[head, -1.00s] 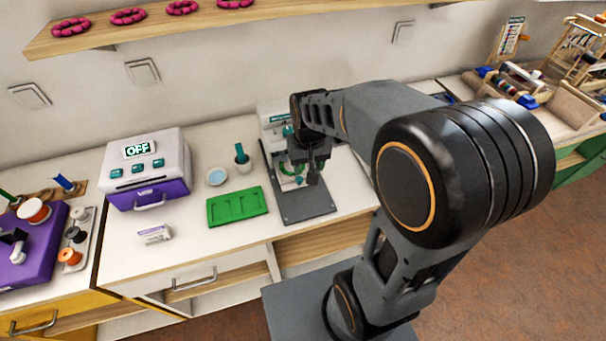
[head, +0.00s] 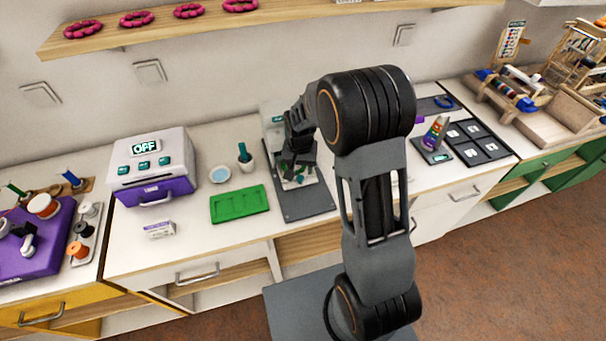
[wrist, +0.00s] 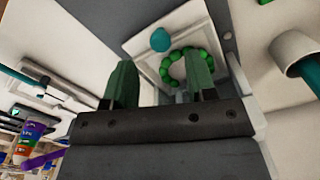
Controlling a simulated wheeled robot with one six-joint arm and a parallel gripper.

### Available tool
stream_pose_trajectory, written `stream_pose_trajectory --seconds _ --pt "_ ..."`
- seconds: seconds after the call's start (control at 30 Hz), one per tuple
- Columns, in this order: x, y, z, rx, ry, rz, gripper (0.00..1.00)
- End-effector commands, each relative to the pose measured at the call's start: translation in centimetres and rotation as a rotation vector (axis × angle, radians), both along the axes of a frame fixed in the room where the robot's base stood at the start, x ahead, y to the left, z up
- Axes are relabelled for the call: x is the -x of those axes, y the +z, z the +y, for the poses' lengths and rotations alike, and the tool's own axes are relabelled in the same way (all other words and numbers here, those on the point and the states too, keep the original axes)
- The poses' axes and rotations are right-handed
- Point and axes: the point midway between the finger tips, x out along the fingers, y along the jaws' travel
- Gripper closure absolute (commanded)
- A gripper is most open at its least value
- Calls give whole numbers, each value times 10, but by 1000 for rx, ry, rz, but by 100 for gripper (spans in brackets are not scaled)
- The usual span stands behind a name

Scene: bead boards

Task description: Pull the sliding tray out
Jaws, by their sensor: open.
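A white tray (wrist: 138,42) with a teal knob (wrist: 160,40) and a ring of green beads (wrist: 186,66) on it shows in the wrist view, in front of my fingers. In the head view the tray (head: 302,184) lies on a dark grey base plate (head: 308,208) below a white machine (head: 272,115), mostly hidden by my gripper (head: 297,172). My gripper also shows in the wrist view (wrist: 160,84), its two greenish fingers apart with nothing held between them. The knob lies beyond the fingertips; I cannot tell the exact distance.
A green bead board (head: 240,204) lies left of the base plate. A teal pestle in a white mortar (head: 245,164) and a blue dish (head: 219,174) stand behind it. A white oven with a purple drawer (head: 152,168) reads OFF. A shelf (head: 160,28) hangs above.

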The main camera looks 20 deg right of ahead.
Motion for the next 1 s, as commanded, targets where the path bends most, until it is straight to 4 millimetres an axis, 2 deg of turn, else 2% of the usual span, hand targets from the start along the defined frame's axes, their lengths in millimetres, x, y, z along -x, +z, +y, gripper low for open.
stream_pose_trajectory --seconds 0.1,0.3,0.73,0.77,1.0 --pt "1 -19 1 0 2 4 49" --pt "0 -37 1 1 3 1 49" --pt "0 -44 1 0 3 -1 49" --pt "0 -44 1 0 3 -1 50" --pt "0 -44 1 0 3 0 73"
